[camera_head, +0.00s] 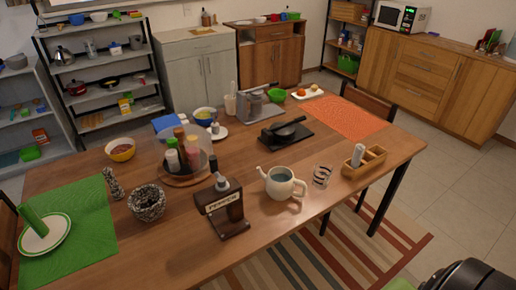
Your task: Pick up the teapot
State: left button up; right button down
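A cream-white teapot (281,184) stands upright near the front edge of the wooden table (285,235), right of centre. Its spout points left and its handle is on the right. The top looks open, with a grey-blue inside. Nothing is touching it from above. No fingers of my left or right gripper show. A dark rounded part in the bottom right corner may belong to my arm.
A black scale-like object (286,133) lies behind. The table in front is clear.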

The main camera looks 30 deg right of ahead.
aim_at(280, 184)
jog(key=z, duration=1.15)
